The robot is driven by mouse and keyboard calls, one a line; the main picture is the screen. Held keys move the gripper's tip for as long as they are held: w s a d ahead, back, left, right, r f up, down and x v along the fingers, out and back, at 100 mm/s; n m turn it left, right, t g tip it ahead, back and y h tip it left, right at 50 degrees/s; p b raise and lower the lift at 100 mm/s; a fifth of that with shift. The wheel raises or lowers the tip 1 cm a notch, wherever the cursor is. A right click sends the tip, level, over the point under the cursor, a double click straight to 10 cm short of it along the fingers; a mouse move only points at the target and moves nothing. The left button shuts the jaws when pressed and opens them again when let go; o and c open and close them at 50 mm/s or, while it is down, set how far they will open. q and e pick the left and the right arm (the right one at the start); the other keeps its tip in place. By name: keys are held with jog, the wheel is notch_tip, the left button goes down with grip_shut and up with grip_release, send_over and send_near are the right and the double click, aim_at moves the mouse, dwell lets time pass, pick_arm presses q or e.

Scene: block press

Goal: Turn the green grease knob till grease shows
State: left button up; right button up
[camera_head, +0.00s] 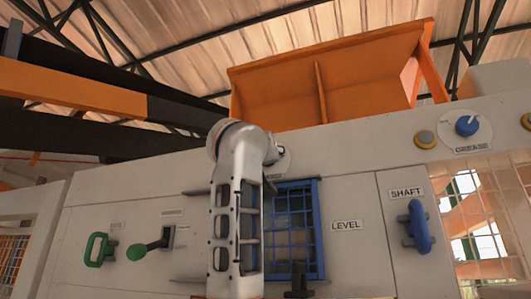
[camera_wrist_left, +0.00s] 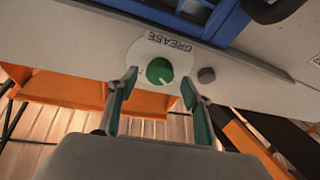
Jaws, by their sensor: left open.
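The green grease knob (camera_wrist_left: 159,71) sits on a pale round-ended plate marked GREASE in the left wrist view, which shows the panel upside down. Its white pointer mark is toward the lower right of that picture. My left gripper (camera_wrist_left: 160,77) is open, with one green-padded finger on each side of the knob and visible gaps between. I cannot tell how deep the fingertips reach. In the head view my arm hides this knob; only part of its plate (camera_head: 284,162) shows. No grease is visible. My right gripper is not in view.
A grey button (camera_wrist_left: 206,75) is close to the fingers. In the head view, a blue knob (camera_head: 467,125), also marked GREASE, is at right.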

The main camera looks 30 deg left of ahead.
pick_arm(q)
jog(key=shift+p+x, duration=0.3)
jog(key=shift+x, duration=0.85)
jog(key=c, duration=1.1)
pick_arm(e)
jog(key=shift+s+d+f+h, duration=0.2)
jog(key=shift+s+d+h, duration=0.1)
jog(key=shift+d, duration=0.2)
